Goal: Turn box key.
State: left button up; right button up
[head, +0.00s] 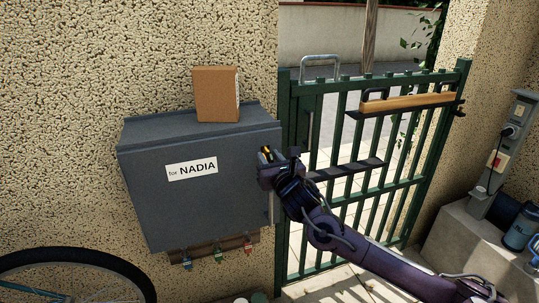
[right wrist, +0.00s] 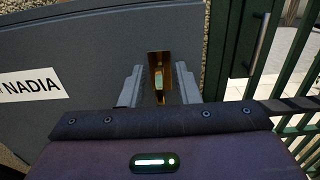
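The grey wall box (head: 150,215) carries a white label reading "for NADIA" (head: 192,169); the label also shows in the right wrist view (right wrist: 32,86). At the box's right side is a brass lock plate (right wrist: 153,58) with a key (right wrist: 158,78) upright in it. My right gripper (right wrist: 159,88) is open, with one finger on each side of the key and a gap to both. In the head view my right gripper (head: 268,165) is at the right end of the box front and covers part of the lock area. My left gripper is not in view.
A brown carton (head: 216,95) stands on the box. Several coloured tags (head: 218,255) hang from a bar beneath it. A green barred gate (head: 345,200) stands close to the right. A bicycle wheel (head: 75,258) is at lower left.

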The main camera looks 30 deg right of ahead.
jog(key=shift+w, duration=0.15)
jog(key=shift+c, duration=0.4)
grip_shut()
jog(key=shift+m, duration=0.3)
jog(key=m+b, duration=0.1)
jog(key=m, duration=0.1)
jog(key=shift+f+m, duration=0.1)
jog(key=shift+m, duration=0.3)
jog(key=m, duration=0.4)
jog(key=shift+d+m, duration=0.15)
jog(key=shift+m, duration=0.15)
jog(key=m, duration=0.4)
jog(key=shift+m, duration=0.3)
jog(key=m, duration=0.5)
jog(key=shift+f+p, duration=0.15)
jog(key=shift+p, duration=0.15)
